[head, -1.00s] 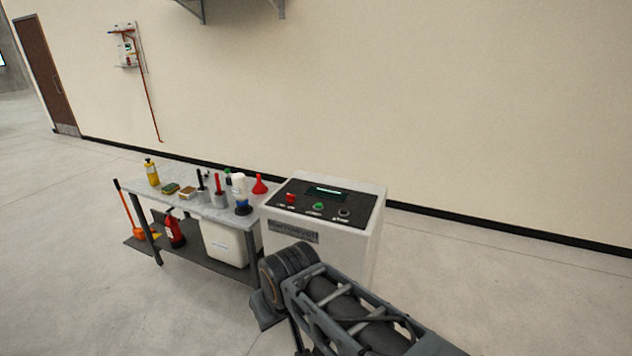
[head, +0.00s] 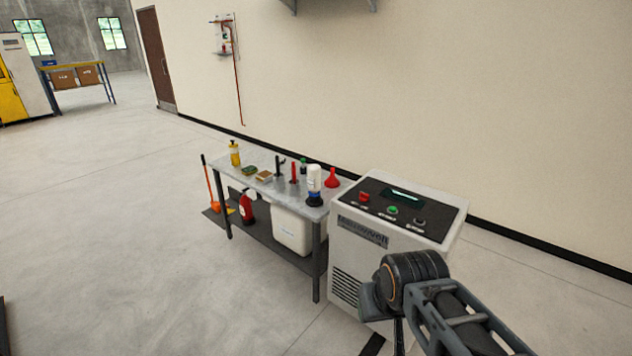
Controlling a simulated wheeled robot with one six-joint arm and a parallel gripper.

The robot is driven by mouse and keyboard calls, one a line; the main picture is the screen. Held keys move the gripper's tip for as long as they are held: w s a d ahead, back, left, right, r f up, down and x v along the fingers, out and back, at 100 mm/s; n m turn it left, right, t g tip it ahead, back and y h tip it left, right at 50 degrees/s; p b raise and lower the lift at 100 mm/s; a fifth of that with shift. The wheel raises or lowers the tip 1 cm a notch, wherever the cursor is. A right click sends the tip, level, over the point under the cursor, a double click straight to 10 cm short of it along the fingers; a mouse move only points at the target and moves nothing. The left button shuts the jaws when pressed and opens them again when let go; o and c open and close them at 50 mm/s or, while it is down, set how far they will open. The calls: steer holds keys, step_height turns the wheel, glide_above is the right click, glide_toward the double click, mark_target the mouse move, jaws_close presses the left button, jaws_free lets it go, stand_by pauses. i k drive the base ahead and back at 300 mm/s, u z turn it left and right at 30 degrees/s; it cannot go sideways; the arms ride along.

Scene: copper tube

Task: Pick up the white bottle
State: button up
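The white bottle (head: 314,177) stands upright at the right end of a grey table (head: 262,191), just behind a small dark-blue item (head: 314,199). Its lower part is partly hidden by that item. My arm shows at the lower right, in front of the white machine and well to the right of the table. The fingers of my gripper do not show in the head view, so its opening cannot be seen.
A white control machine (head: 355,262) with buttons stands close to the table's right end. A red funnel (head: 332,178), a yellow bottle (head: 234,154) and several small items share the tabletop. A red jug (head: 247,206) and a white container (head: 291,231) are below. Floor in front is clear.

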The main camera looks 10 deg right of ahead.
mark_target(313, 179)
steer(key=u, duration=0.05)
steer(key=i, duration=0.75)
steer(key=u, duration=0.5)
steer(key=i, duration=1.35)
steer(key=u, duration=0.4)
